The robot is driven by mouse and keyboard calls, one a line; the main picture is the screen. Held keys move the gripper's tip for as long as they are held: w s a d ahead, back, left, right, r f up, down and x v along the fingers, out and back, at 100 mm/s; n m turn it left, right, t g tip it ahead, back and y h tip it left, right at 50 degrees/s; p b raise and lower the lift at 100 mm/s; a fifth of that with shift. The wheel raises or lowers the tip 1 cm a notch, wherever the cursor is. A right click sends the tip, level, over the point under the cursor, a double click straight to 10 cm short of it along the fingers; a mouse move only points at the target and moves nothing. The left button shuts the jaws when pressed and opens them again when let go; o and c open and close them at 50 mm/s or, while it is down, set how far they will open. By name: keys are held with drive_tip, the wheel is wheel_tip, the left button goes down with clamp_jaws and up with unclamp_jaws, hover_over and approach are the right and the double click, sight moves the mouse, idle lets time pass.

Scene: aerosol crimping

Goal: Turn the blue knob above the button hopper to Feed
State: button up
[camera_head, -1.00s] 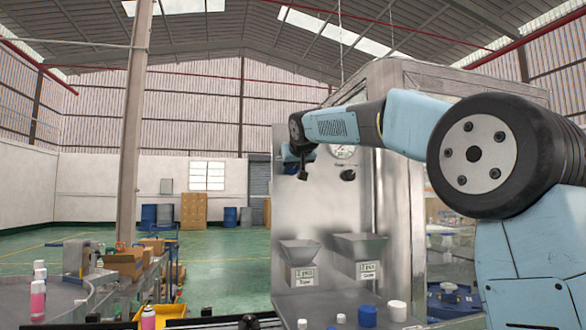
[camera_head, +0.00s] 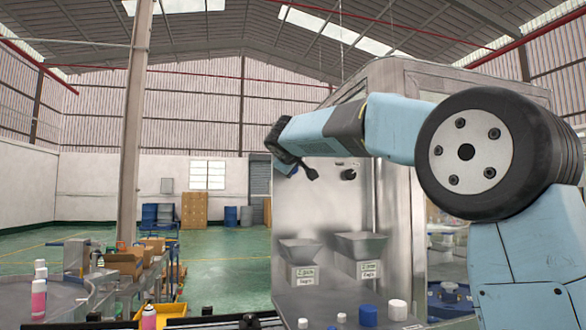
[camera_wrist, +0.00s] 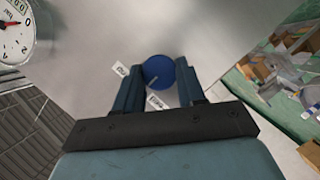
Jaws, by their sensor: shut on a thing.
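The blue knob (camera_wrist: 155,69) sits on the grey metal panel in the wrist view. The two fingers of my gripper (camera_wrist: 159,84) are closed around it, one on each side. A thin light line on the knob points toward the lower left. One small white label (camera_wrist: 121,69) lies to its left and another (camera_wrist: 157,102) just below it; their lettering is hard to read. In the head view my arm reaches to the upper left of the panel, and the knob is hidden there. Two metal hoppers (camera_head: 300,248) (camera_head: 361,243) hang lower on the panel, with labels too small to read.
A dial gauge (camera_wrist: 14,36) is close by in the wrist view. A dark knob (camera_head: 348,174) is on the panel to the right. White and blue caps (camera_head: 367,314) stand on the bench below. A conveyor (camera_head: 60,298) with pink cans is at left.

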drive_tip(key=shift+a+f+n+t+h, duration=0.15)
drive_tip(key=shift+n+t, duration=0.3)
drive_tip(key=shift+n, duration=0.75)
drive_tip(key=shift+d+f+n+t+h, duration=0.1)
drive_tip(key=shift+f+n+t+h, duration=0.3)
drive_tip(key=shift+n, duration=0.8)
drive_tip(key=shift+a+n+t+h, duration=0.1)
drive_tip(key=shift+n+t, duration=0.45)
drive_tip(key=shift+n, duration=0.65)
drive_tip(key=shift+f, duration=0.1)
drive_tip(key=o, duration=1)
drive_tip(key=shift+o, duration=0.3)
drive_tip(key=shift+r, duration=0.2)
drive_tip(key=s+a, duration=0.1)
drive_tip(key=s, duration=1.2)
drive_tip(key=shift+s+a+f, duration=0.3)
drive_tip(key=shift+s+f, duration=0.1)
